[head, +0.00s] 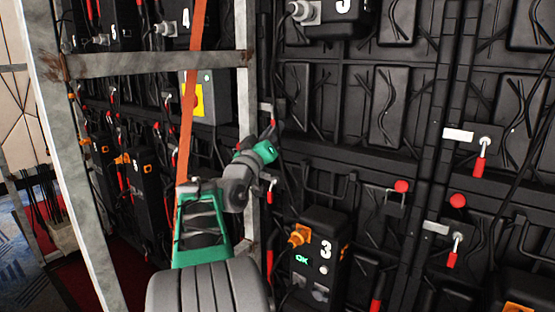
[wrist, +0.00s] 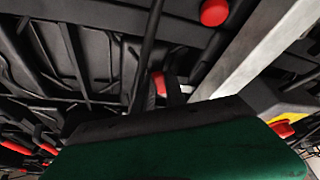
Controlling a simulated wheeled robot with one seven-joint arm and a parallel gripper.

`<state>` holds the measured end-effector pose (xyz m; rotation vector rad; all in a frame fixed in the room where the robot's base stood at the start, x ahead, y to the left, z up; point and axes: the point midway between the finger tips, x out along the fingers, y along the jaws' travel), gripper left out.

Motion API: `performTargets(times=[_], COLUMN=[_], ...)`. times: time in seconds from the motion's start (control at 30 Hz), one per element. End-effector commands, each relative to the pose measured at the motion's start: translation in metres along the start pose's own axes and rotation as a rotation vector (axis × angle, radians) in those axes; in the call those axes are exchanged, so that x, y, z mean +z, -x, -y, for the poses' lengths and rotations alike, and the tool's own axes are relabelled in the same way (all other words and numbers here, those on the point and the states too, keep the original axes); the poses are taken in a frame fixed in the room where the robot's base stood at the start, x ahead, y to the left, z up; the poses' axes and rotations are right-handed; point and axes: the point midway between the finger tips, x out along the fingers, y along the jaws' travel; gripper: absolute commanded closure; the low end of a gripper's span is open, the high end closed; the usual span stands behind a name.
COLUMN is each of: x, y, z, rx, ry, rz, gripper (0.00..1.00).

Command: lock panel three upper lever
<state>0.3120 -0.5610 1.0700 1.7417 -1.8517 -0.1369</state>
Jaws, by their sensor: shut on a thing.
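My gripper (head: 272,131), with its green wrist, reaches up beside the metal frame post. It is at the upper lever (head: 266,106), whose pale metal part shows just above the fingers. In the wrist view a red lever handle (wrist: 160,85) shows at the dark fingers, and my gripper is shut on it. The fingers and green body hide most of the handle, so its exact angle cannot be told. A lower lever (head: 271,184) with a red handle sits below my gripper. The black box marked 3 (head: 326,249) is lower right.
A rusty metal post (head: 246,80) stands close left of my gripper, with a crossbar (head: 150,63) and an orange strap (head: 190,110). Two more red-handled levers (head: 481,150) (head: 455,248) are on the right panels. Cables hang across the black panel backs.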

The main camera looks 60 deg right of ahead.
Motion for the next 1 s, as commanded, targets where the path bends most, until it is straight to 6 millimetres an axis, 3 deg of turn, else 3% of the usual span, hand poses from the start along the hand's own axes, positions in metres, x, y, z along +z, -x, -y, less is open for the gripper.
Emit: performTargets(times=[0.03,0.5,1.0], x=[0.01,-0.001,-0.006], y=[0.005,-0.001,-0.003], z=[0.01,0.025,0.027], rx=[0.016,0.149,0.187], ry=[-0.039,-0.361,-0.453], rz=[-0.002,0.001,0.0], gripper=[1.0,1.0,1.0])
